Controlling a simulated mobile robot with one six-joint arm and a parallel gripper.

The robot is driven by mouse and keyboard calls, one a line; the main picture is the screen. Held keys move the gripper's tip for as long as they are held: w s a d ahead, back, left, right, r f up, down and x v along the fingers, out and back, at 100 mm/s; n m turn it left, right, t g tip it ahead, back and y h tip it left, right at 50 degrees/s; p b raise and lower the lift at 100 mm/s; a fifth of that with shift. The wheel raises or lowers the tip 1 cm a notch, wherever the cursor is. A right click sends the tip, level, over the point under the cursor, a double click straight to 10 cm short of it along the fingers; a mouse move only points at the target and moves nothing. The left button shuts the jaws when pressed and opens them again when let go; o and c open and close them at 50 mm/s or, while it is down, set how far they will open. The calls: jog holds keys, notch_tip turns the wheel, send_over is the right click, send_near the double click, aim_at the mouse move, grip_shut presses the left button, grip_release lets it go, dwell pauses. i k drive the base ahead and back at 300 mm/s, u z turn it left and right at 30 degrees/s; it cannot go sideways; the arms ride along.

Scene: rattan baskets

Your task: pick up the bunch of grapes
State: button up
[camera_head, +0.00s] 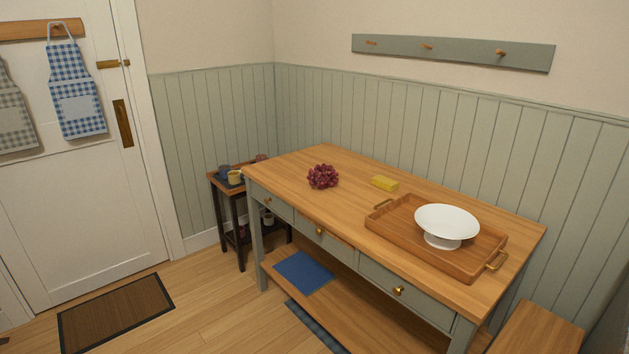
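A wooden tray (398,237) with brass handles holds a white footed stand (447,222) at the right. A small dark side table (241,191) with cups stands left. Floor is clear between the doormat (116,313) and table.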

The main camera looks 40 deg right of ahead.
aim_at(320, 170)
jog(key=z, duration=0.15)
jog(key=i, duration=0.95)
jog(key=u, duration=0.1)
